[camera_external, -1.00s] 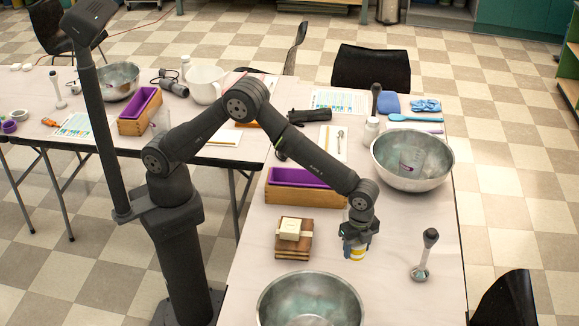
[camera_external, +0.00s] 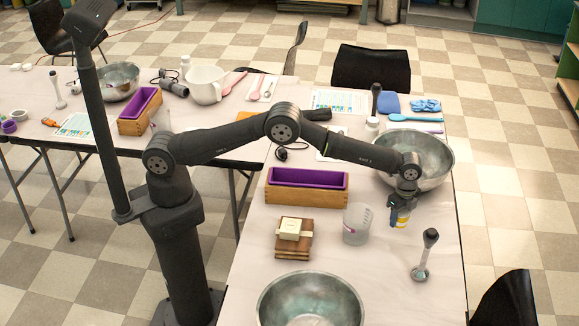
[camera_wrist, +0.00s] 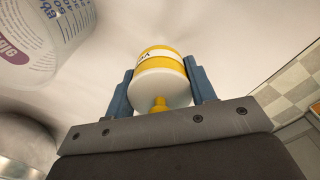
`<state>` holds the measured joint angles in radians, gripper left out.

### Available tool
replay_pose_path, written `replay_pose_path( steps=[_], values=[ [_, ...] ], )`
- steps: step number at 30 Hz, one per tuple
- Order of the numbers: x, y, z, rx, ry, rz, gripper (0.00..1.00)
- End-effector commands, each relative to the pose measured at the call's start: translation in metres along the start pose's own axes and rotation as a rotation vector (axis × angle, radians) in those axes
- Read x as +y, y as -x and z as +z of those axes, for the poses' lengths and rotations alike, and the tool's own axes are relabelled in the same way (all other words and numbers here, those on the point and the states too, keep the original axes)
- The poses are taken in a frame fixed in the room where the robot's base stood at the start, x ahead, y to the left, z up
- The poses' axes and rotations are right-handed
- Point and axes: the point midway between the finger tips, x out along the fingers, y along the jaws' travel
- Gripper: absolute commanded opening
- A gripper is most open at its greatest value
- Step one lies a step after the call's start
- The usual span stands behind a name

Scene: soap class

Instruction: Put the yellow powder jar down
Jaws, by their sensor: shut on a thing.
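The yellow powder jar (camera_external: 402,219) is a small yellow cylinder with a white label band. My gripper (camera_external: 404,206) is shut on it above the right part of the table, in front of the large metal bowl. In the wrist view the jar (camera_wrist: 160,68) sits between the two blue fingers of my gripper (camera_wrist: 160,82), its round white end facing the camera and a yellow knob below that. I cannot tell whether the jar touches the table.
A clear beaker (camera_external: 357,226) stands left of the jar; it also shows in the wrist view (camera_wrist: 48,35). A metal bowl (camera_external: 440,160) is just behind, and a metal-footed tool (camera_external: 422,262) stands at front right. Another bowl (camera_external: 310,300) and a wooden stack (camera_external: 293,247) are leftward.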

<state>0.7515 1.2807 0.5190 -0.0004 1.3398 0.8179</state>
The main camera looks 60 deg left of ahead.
Motion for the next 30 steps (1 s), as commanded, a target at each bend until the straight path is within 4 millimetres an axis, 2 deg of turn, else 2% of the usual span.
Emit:
replay_pose_path(
  steps=[3, 9, 14, 21, 30],
  values=[
    [-0.022, -0.015, 0.008, 0.000, 0.003, 0.000, 0.24],
    [-0.040, -0.025, 0.014, 0.000, 0.001, 0.000, 0.24],
    [-0.042, -0.032, 0.015, -0.001, 0.000, 0.001, 0.24],
    [-0.041, -0.065, 0.015, -0.001, 0.000, 0.001, 0.24],
    [-0.041, -0.067, 0.015, 0.001, 0.000, -0.001, 0.24]
  ],
)
